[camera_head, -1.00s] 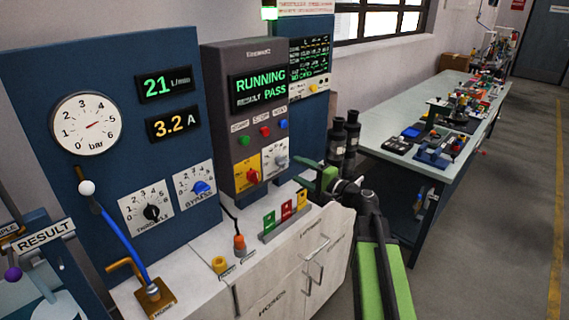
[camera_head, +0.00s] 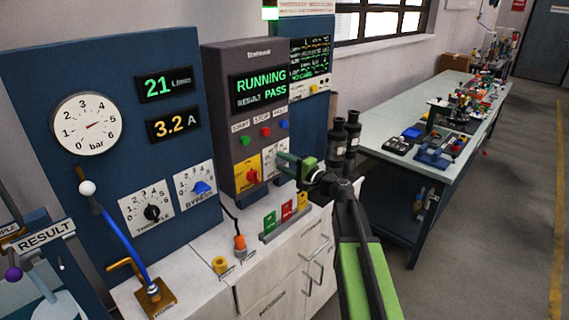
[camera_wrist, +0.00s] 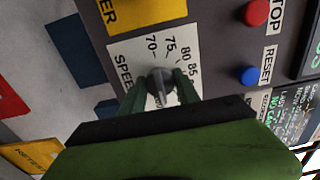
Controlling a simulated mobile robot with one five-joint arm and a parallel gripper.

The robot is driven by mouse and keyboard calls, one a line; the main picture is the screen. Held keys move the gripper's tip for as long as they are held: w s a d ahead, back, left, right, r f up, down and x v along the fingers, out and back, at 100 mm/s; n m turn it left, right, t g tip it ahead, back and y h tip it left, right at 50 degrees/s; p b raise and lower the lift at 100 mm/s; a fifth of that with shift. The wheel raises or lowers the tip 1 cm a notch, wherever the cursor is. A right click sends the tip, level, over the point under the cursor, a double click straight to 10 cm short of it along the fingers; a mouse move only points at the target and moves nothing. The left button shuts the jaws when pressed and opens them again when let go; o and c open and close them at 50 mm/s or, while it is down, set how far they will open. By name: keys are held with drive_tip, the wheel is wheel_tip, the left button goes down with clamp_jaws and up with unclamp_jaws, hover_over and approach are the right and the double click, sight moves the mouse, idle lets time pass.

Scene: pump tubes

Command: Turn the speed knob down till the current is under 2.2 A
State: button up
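The speed knob (camera_wrist: 160,82) is a grey knob with a pointer on a white dial (camera_wrist: 126,50) marked 70, 75, 80 and 85, seen in the wrist view. My gripper (camera_wrist: 162,84) has its green fingers apart, one on each side of the knob; contact cannot be made out. In the head view my gripper (camera_head: 287,164) is at the right of the grey control panel (camera_head: 222,130) and partly hides the speed dial (camera_head: 268,157). The current display (camera_head: 172,126) reads 3.2 A. The panel screen (camera_head: 260,90) reads RUNNING and RESULT PASS.
A yellow plate with a red knob (camera_head: 253,177) is left of the speed dial. START, STOP and RESET buttons (camera_head: 265,132) sit above. Coloured cards (camera_head: 286,211) stand on the counter below. The flow display (camera_head: 166,86) reads 21 L/min.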

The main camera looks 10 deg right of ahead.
drive_tip(key=shift+d, duration=0.15)
clamp_jaws()
drive_tip(key=shift+n, duration=2.9)
drive_tip(key=o, duration=0.8)
unclamp_jaws()
drive_tip(key=shift+c, duration=0.2)
drive_tip(key=shift+s, duration=0.1)
